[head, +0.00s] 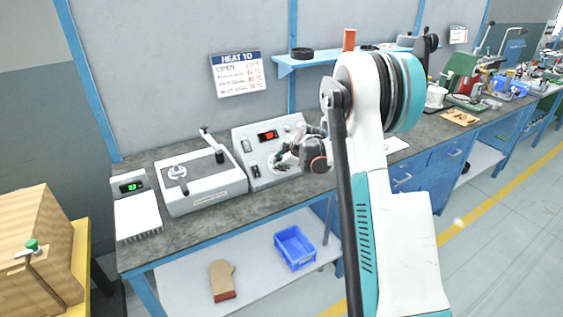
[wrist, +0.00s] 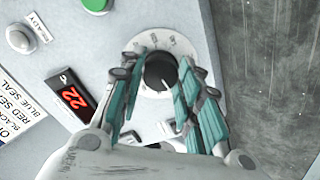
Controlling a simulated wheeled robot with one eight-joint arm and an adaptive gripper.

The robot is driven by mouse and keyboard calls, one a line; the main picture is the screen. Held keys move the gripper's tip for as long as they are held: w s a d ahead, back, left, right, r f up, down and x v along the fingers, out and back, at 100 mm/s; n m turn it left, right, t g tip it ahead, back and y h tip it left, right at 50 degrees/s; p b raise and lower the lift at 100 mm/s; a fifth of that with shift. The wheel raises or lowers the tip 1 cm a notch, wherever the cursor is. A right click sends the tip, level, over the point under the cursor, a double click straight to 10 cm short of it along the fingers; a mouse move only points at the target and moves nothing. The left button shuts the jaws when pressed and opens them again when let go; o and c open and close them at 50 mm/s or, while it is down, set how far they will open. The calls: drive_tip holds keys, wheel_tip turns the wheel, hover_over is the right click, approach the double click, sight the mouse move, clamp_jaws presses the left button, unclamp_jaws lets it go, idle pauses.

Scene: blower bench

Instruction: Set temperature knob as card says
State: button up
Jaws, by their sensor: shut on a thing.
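The black temperature knob (wrist: 160,72) sits on a round white dial (wrist: 150,42) with printed marks, on the grey blower panel (head: 254,143). My gripper (wrist: 158,84) is around the knob, with its teal fingers shut on it from both sides. In the head view my gripper (head: 294,152) is at the panel's right part and hides most of the dial. A red display (wrist: 73,98) on the panel reads about 22; it also shows in the head view (head: 268,135). The "HEAT TO" card (head: 238,74) hangs on the wall; its lines are too small to read surely.
A grey machine with a lever (head: 205,183) stands left of the panel. A green display unit (head: 131,186) is at the bench's left end. A READY button (wrist: 19,38) and a green button (wrist: 95,4) are near the dial. A blue bin (head: 295,247) and a mitt (head: 222,281) lie on the lower shelf.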

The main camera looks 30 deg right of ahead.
drive_tip(key=o, duration=1)
drive_tip(key=shift+o, duration=0.2)
drive_tip(key=shift+s, duration=0.1)
drive_tip(key=v, duration=1.1)
drive_tip(key=shift+s+r, duration=0.25)
drive_tip(key=shift+r, duration=0.05)
drive_tip(key=shift+d, duration=0.1)
